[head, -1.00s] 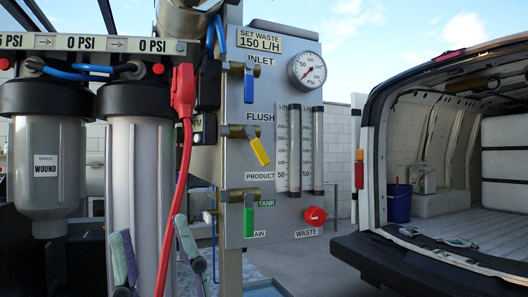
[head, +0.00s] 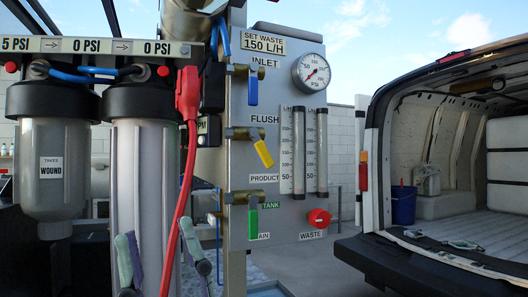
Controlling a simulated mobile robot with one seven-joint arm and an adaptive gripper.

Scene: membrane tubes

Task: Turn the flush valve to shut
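The flush valve has a brass body (head: 247,133) and a yellow lever (head: 263,153) on the grey panel, under the FLUSH label (head: 261,120). The lever slants down to the right, at an angle to the brass body. My gripper (head: 155,232) shows at the bottom left, its two padded fingers spread wide apart with nothing seen held. It is lower and left of the yellow lever, not touching it. The lower part of my gripper is cut off by the frame's bottom edge.
A blue inlet lever (head: 251,90) hangs above and a green lever (head: 252,222) below. A red waste knob (head: 318,218), flow tubes (head: 299,150) and gauge (head: 311,72) are to the right. A red cable (head: 181,200) and filter housings (head: 143,160) stand left. A van (head: 450,150) is at right.

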